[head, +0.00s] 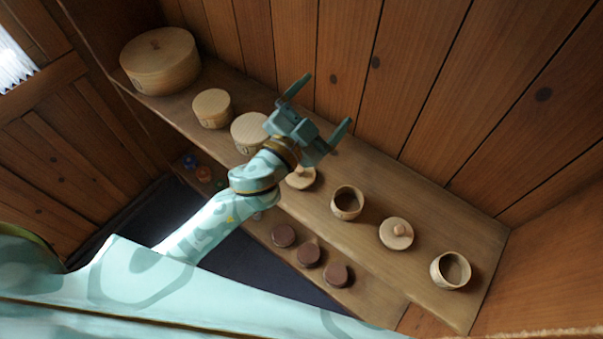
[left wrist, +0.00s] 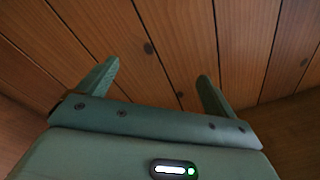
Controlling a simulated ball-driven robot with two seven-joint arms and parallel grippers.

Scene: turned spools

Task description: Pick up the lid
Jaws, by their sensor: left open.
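Two pale wooden lids with knobs lie on the upper shelf in the head view. One lid (head: 396,233) lies between two small open bowls. The other lid (head: 301,178) lies further left, partly hidden by my left arm. My left gripper (head: 322,102) is open and empty, raised over the shelf near its back, above and left of the lids. In the left wrist view its two fingers (left wrist: 157,80) stand wide apart with only plank wall beyond. No lid shows in that view. My right gripper is not in view.
Two open bowls (head: 347,203) (head: 450,269) stand beside the right lid. A large round box (head: 160,61) and smaller boxes (head: 212,108) (head: 248,132) stand left on the shelf (head: 420,196). Dark round pieces (head: 308,254) sit on a lower shelf. Plank walls close in behind and right.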

